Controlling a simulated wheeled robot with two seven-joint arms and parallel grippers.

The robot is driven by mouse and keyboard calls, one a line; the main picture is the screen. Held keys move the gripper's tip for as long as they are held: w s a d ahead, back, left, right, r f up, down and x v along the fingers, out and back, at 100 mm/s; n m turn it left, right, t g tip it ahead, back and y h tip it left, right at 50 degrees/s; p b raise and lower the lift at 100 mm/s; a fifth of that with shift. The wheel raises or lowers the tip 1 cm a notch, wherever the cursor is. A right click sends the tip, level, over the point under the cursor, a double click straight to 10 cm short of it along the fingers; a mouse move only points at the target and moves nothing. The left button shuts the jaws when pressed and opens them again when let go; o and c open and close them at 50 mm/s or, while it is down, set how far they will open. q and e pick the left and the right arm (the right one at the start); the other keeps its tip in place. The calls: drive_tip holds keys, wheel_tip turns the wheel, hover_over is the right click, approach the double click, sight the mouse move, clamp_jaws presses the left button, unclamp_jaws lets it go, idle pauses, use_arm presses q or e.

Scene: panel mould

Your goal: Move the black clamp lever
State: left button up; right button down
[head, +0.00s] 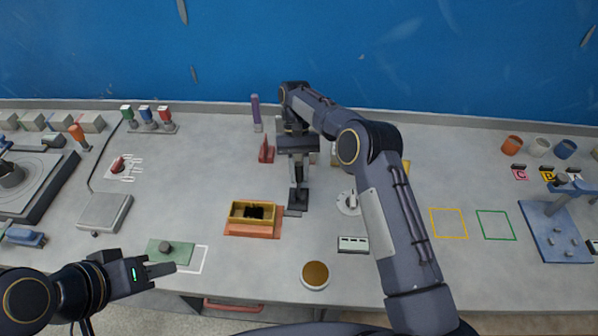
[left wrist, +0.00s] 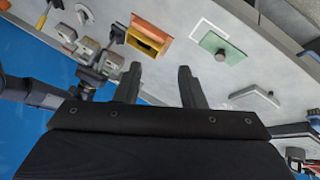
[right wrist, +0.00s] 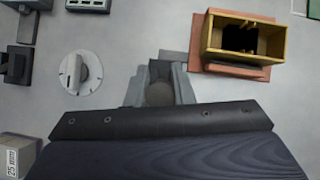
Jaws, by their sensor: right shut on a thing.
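My right gripper (head: 298,198) points down just right of the yellow box-shaped mould. In the right wrist view its fingers (right wrist: 158,88) are closed around a dark, rounded piece (right wrist: 159,94), which looks like the clamp lever's end. The fingers hide most of the lever. A grey clamp base (right wrist: 172,57) shows just beyond the fingertips, beside the mould's orange plate (right wrist: 230,70). The yellow mould (head: 237,219) has a dark inside and sits on that plate. My left gripper (head: 155,275) is open and empty at the front left; its spread fingers show in the left wrist view (left wrist: 160,88).
A green plate (head: 180,254) with a dark knob lies beside the left gripper. A white dial (head: 343,204), a small display box (head: 353,245) and a round brown-topped dish (head: 315,272) stand right of the mould. Yellow and green outlined squares (head: 495,226) are empty.

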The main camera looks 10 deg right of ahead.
sight(299, 175)
use_arm(q)
drive_tip(key=shift+c, duration=0.5)
